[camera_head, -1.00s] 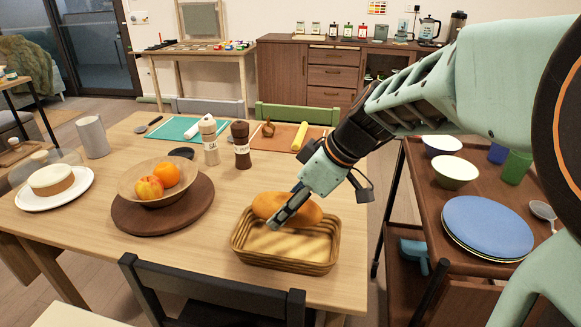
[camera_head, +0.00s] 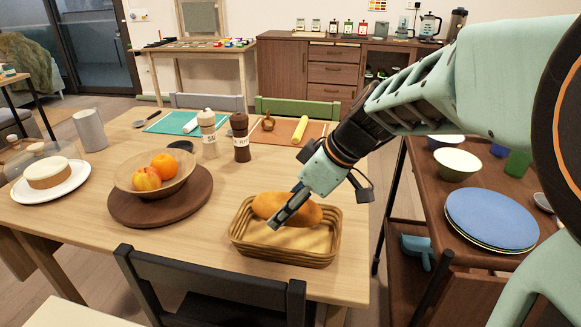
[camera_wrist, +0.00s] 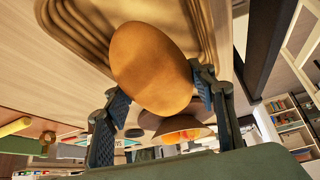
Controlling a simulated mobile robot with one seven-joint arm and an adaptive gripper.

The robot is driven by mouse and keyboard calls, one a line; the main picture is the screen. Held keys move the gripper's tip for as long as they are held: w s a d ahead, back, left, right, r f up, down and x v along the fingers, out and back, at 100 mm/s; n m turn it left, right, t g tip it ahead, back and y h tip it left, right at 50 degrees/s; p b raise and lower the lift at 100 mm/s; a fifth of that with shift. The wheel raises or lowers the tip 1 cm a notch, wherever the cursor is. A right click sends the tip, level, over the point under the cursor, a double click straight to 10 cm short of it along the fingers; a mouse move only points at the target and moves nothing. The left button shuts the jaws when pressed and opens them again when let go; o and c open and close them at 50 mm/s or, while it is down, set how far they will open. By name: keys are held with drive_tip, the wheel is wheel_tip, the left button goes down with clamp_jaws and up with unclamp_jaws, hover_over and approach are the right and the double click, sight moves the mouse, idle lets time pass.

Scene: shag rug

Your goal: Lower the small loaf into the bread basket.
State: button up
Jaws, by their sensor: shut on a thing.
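The small loaf (camera_head: 303,214) is a smooth golden-brown oval. In the head view it overlaps the back part of the bread basket (camera_head: 290,256), a woven tan rectangular tray, with its lower part below the back rim. My gripper (camera_head: 281,217) comes down from the upper right and is shut on the loaf. In the wrist view the loaf (camera_wrist: 150,65) sits between both fingers (camera_wrist: 158,108), with the ridged basket wall (camera_wrist: 75,25) behind it. Whether the loaf touches the basket floor is hard to tell.
A fruit bowl (camera_head: 155,185) on a round board stands left of the basket. Salt and pepper mills (camera_head: 240,138) stand behind it. A black chair (camera_head: 205,283) is at the front edge. A trolley with blue plates (camera_head: 490,216) is at right.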

sight(287, 239)
drive_tip(key=shift+f+b, duration=2.7)
drive_tip(key=shift+f, duration=0.1)
idle(1.1)
idle(0.3)
drive_tip(key=o, duration=1.3)
